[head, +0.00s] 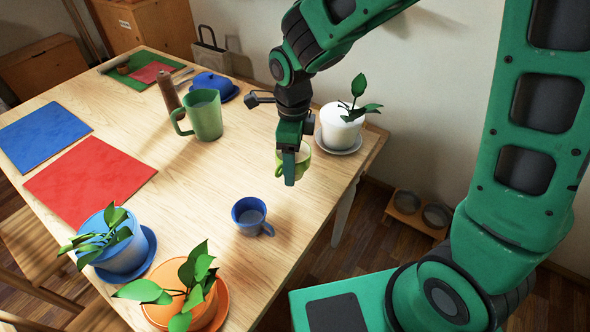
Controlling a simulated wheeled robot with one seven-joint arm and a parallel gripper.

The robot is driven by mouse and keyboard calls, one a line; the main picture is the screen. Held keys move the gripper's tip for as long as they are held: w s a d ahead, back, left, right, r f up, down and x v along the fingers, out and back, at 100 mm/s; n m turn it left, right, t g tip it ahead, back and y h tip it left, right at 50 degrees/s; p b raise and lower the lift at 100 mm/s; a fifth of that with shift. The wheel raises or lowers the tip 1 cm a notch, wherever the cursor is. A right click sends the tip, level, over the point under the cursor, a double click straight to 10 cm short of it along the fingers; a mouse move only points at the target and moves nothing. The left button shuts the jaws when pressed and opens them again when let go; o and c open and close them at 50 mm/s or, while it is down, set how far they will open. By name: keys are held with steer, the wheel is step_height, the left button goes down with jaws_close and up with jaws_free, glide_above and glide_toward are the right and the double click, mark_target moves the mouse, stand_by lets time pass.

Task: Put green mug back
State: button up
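A small light green mug (303,161) is at the right side of the wooden table, partly hidden behind my gripper (289,178). My gripper points down, with its fingers right at the mug in the picture. I cannot tell whether the fingers are closed on the mug or only in front of it, nor whether the mug touches the table. A larger green jug (205,115) stands upright farther back on the table.
A blue mug (249,214) stands nearer, left of my gripper. A white potted plant (341,128) is close behind on the right. Blue (122,252) and orange (199,309) pots line the near end. Red (90,180) and blue (42,136) mats lie left. The table's middle is clear.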

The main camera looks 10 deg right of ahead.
steer(key=shift+w+d+f, duration=0.2)
steer(key=shift+d+f, duration=0.15)
steer(key=shift+f, duration=1.85)
steer(key=shift+f, duration=0.1)
steer(key=o, duration=1.3)
steer(key=shift+c, duration=0.2)
